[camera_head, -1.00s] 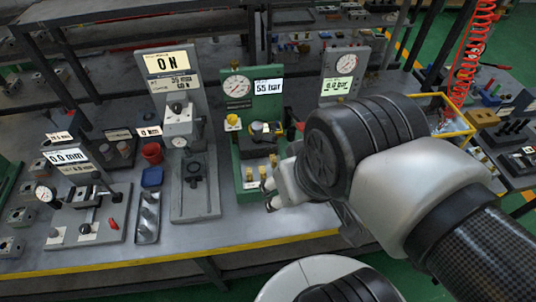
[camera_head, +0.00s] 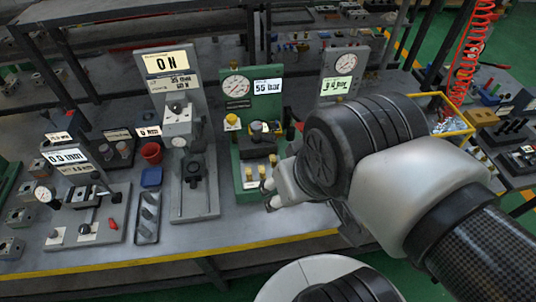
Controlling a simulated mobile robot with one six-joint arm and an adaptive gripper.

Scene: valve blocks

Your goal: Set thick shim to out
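My gripper (camera_head: 268,195) is at the front right of the green test stand (camera_head: 241,188), above the front of the bench. Its short fingertips point left, close to the small brass pieces (camera_head: 249,174) on the stand's base. The wrist hides part of the gripper, and I cannot tell whether it is open or shut. I see nothing clearly held in it. I cannot pick out the thick shim with certainty; the parts on the stands are too small to tell.
The green stand has a dial and a 55 bar display (camera_head: 268,86). Left of it stands a grey press with a 0 N display (camera_head: 166,63). A red cup (camera_head: 151,152), a blue block (camera_head: 151,177) and a narrow tray (camera_head: 148,218) stand farther left. A yellow-edged bin (camera_head: 455,127) is right.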

